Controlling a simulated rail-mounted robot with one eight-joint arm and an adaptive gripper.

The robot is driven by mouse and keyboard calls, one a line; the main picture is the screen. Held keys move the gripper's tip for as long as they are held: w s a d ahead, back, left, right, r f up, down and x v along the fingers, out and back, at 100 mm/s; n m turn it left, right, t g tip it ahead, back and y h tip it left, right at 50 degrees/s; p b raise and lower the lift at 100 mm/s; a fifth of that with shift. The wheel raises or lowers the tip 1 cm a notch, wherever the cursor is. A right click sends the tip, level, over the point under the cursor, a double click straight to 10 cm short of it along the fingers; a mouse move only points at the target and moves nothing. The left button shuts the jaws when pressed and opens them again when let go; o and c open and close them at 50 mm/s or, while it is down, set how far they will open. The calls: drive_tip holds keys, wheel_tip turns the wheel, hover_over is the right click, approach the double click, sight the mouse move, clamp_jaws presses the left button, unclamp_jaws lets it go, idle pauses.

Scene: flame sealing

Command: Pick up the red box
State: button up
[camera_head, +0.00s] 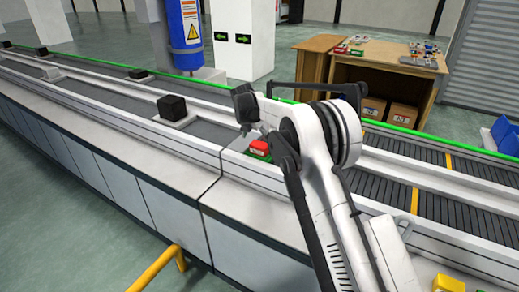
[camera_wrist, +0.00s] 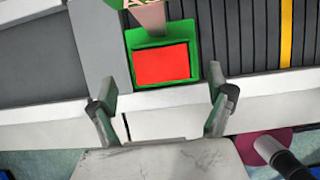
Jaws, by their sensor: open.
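The red box (camera_head: 259,147) sits on a green base or tray (camera_head: 253,155) on the conveyor line, partly hidden by my arm in the head view. In the wrist view the red box (camera_wrist: 161,64) lies in the green tray (camera_wrist: 190,34), ahead of my fingers. My gripper (camera_wrist: 165,105) is open and empty, its two fingers apart at the left and right. The box is beyond the fingertips, roughly centred between them, and not touched.
Dark boxes (camera_head: 172,107) stand on the belt to the left. A wooden desk (camera_head: 372,75) with cartons stands behind the line. A yellow rail (camera_head: 160,268) is at the front. Pale conveyor edges run beside the tray.

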sight(259, 144)
drive_tip(key=shift+p+x, duration=0.45)
drive_tip(key=shift+x, duration=2.25)
drive_tip(key=shift+s, duration=0.1)
drive_tip(key=c, duration=1.5)
drive_tip(key=shift+r, duration=0.15)
